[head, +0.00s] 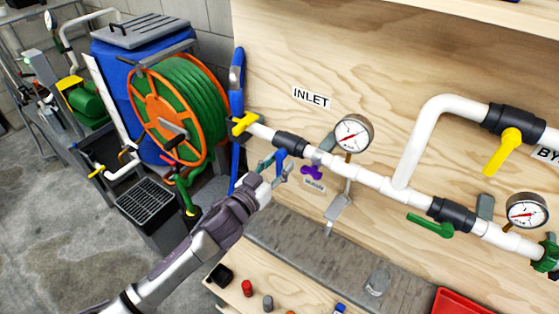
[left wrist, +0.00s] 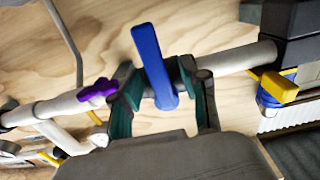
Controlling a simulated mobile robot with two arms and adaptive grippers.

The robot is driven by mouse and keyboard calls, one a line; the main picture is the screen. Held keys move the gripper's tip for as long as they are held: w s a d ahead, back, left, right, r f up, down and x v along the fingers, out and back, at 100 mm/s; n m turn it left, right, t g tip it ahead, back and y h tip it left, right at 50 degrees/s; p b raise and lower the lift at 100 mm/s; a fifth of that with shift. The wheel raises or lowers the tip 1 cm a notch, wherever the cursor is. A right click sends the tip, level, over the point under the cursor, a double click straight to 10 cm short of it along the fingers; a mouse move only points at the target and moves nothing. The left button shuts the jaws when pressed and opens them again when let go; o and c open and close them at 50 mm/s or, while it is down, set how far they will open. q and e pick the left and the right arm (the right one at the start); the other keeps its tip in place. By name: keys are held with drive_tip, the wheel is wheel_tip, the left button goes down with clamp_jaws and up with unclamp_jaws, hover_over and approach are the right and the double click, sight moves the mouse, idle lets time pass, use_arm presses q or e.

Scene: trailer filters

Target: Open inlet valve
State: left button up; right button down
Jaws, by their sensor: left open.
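The inlet valve is a black body (head: 291,143) on the white pipe below the INLET label (head: 311,98). Its blue handle (head: 280,157) shows partly behind my left gripper (head: 276,168). In the left wrist view the blue handle (left wrist: 150,58) lies across the pipe. There my left gripper (left wrist: 164,84) is open, with one green-padded finger on each side of the handle. The handle is nearer the left finger; whether it touches is unclear. My right gripper is in neither view.
A purple handle (head: 312,173) and a pressure gauge (head: 353,133) sit close to the right of the inlet valve. A yellow handle (head: 244,123) is at the pipe's left end. A green hose reel (head: 178,105) stands farther left. Small parts lie on the bench below.

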use_arm(q)
drive_tip(key=shift+w+d, duration=0.25)
drive_tip(key=shift+w, duration=0.05)
clamp_jaws()
idle(0.3)
